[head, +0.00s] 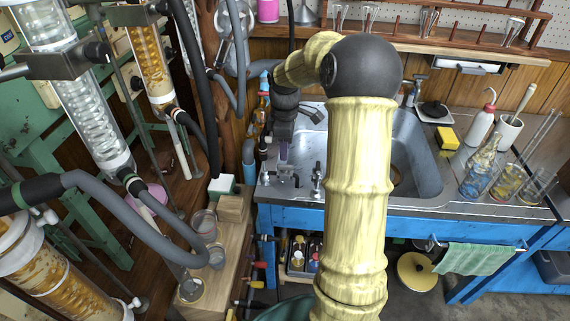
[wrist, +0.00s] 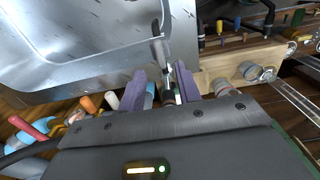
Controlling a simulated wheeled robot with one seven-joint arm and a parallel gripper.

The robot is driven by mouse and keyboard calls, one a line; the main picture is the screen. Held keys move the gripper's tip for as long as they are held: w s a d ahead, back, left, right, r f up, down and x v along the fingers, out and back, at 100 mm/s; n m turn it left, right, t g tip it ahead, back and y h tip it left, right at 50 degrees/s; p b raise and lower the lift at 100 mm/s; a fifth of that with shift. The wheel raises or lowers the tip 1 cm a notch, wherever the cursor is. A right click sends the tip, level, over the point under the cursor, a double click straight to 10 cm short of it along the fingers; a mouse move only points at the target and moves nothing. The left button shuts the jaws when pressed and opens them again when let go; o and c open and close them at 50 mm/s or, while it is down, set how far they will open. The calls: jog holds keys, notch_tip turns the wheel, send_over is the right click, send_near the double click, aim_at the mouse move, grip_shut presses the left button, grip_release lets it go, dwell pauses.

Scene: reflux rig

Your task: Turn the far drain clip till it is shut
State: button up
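My gripper (wrist: 164,88) reaches down at the left edge of the sink, its two purple fingers apart. Between them in the wrist view stands a slim grey and black fitting (wrist: 161,52) with a pale part low down; I cannot tell for sure whether it is the far drain clip. I see a gap to the left finger; contact with the right finger is unclear. In the head view my gripper (head: 283,151) is small and dark, just behind a small metal fitting (head: 283,176) on the counter. A second metal fitting (head: 317,180) stands to its right. The clip's turn angle is not readable.
The steel sink (head: 425,170) lies to the right, partly hidden by my pale arm. Glass columns (head: 85,120) and grey hoses (head: 165,230) crowd the left. A wooden bench (head: 228,255) with beakers stands below. Coloured tool handles (wrist: 35,130) lie left of my fingers.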

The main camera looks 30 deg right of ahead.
aim_at(285, 165)
notch_tip(285, 165, down, 6)
jog(key=shift+r+b, duration=0.1)
jog(key=shift+b, duration=0.4)
grip_shut()
